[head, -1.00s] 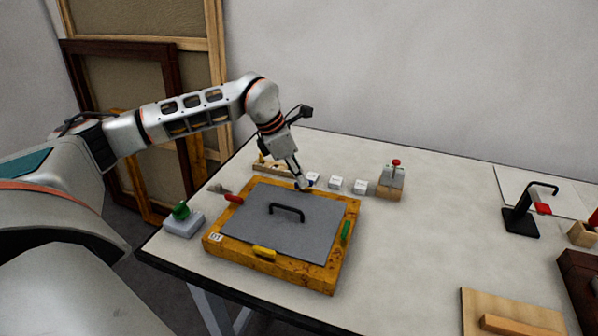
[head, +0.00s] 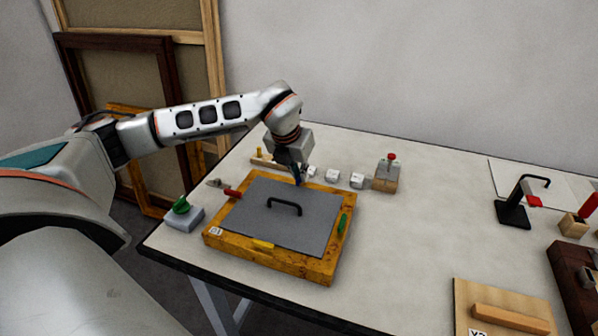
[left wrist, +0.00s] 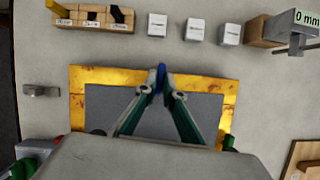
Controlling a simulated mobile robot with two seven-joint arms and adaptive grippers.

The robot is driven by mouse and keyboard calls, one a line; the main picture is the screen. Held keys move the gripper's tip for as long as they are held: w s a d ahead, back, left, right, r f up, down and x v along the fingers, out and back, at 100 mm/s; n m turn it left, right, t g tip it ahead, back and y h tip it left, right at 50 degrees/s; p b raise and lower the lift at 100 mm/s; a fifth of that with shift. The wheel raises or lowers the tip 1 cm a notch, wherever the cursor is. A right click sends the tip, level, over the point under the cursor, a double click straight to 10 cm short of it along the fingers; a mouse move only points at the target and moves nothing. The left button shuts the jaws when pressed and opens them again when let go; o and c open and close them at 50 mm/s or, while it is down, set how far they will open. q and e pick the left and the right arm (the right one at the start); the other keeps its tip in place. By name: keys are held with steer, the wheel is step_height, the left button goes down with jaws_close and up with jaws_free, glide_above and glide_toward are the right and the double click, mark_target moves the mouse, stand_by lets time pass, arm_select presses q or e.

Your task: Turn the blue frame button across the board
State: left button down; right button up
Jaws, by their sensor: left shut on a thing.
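The gilt frame (head: 215,240) lies flat on the table with a grey board (head: 250,213) inside it and a black handle (head: 284,203) on the board. My left gripper (head: 299,181) is at the frame's far rail. In the left wrist view its fingertips are closed around the blue button (left wrist: 160,79), which looks lengthwise across the far rail toward the board; the fingers partly hide it. A red button (head: 232,193) is at the left rail, a yellow one (head: 262,244) at the near rail and a green one (head: 342,222) at the right rail. My right gripper is out of view.
Several white cubes (head: 332,175) and a wooden holder (head: 264,160) stand just behind the frame. A gauge block with a red knob (head: 387,172) is behind right. A green-topped block (head: 182,211) is at the left.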

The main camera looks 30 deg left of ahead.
arm_select(q)
steer(key=shift+d+f+n, duration=0.1)
steer(key=shift+n, duration=0.4)
steer(key=shift+y, duration=0.3)
steer(key=shift+s, duration=0.1)
steer(key=c, duration=2.2)
jaws_free()
steer(key=shift+o, duration=0.2)
